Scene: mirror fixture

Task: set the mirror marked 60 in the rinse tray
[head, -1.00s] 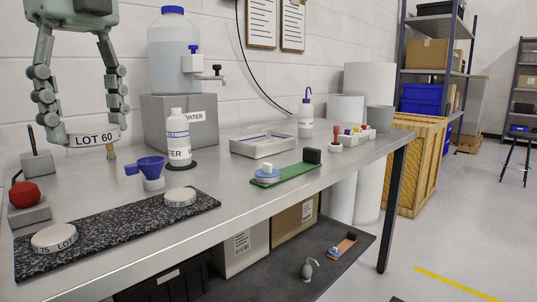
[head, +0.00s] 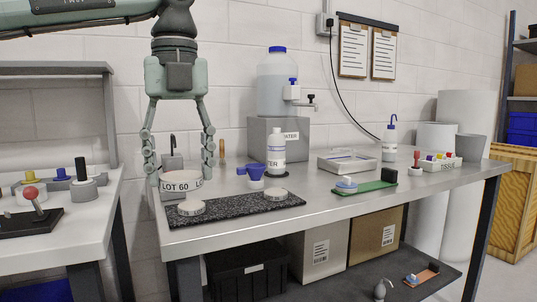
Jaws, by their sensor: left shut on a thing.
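The mirror marked 60 (head: 181,181) is a thick white disc with "LOT 60" on its rim. My left gripper (head: 181,176) points down and is shut on it, one finger on each side. A shallow pale tray (head: 347,166), which looks like the rinse tray, stands farther right on the bench. What lies inside it is hard to make out. My right gripper is not in view.
Two more white discs (head: 191,208) (head: 275,194) lie on the speckled slab (head: 236,208). A blue funnel (head: 255,171), a wash bottle (head: 276,147) and a water container (head: 278,80) on a grey block stand between mirror and tray. A green board (head: 366,188) lies before the tray.

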